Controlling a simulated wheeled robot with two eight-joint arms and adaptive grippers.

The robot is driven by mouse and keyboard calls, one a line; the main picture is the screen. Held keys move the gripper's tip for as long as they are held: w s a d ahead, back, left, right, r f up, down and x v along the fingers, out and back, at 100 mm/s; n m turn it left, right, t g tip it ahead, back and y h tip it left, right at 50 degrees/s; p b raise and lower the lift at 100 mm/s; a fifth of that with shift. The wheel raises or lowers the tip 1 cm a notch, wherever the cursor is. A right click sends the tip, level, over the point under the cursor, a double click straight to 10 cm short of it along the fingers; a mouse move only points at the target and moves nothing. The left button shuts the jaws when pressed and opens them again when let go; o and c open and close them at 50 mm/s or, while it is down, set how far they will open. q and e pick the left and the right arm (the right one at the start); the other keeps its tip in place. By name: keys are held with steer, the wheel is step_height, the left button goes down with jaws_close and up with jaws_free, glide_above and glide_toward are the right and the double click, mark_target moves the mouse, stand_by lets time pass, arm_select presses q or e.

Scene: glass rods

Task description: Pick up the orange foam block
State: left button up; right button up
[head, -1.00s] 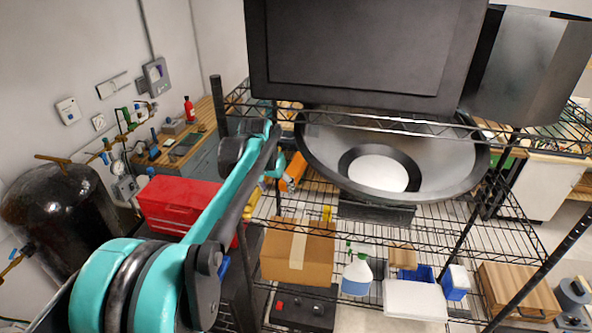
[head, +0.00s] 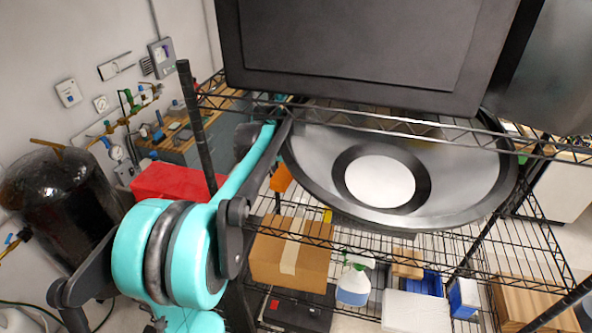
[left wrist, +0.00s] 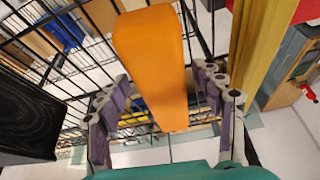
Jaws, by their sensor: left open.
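The orange foam block (left wrist: 152,60) stands large in the middle of the left wrist view, its long side running away from the camera. My left gripper (left wrist: 163,84) is open, with one grey-purple finger on each side of the block. Gaps show between the fingers and the block, so I see no grip. In the head view a small part of the orange block (head: 281,178) shows beside my teal left arm, over the wire shelf. My left gripper is mostly hidden behind that arm there. My right gripper is in neither current view.
A black wire rack (head: 190,130) carries a large dark dish (head: 320,165) close right of the block. A cardboard box (head: 265,262) and a spray bottle (head: 353,285) stand on a lower shelf. A yellow length (left wrist: 262,50) lies right of the block in the wrist view.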

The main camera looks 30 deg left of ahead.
arm_select(q)
steer(key=shift+w, duration=0.2)
steer(key=shift+s+r, duration=0.1)
steer(key=shift+s, duration=0.15)
steer(key=shift+s+r, duration=0.15)
steer(key=shift+s, duration=0.3)
steer(key=c, duration=0.4)
steer(key=shift+s+a+r, duration=0.1)
steer(key=shift+s, duration=0.2)
steer(key=c, duration=0.8)
steer(key=shift+w, duration=0.2)
steer(key=shift+c, duration=0.2)
arm_select(e)
steer(key=shift+s+r, duration=0.2)
steer(key=shift+s, duration=0.4)
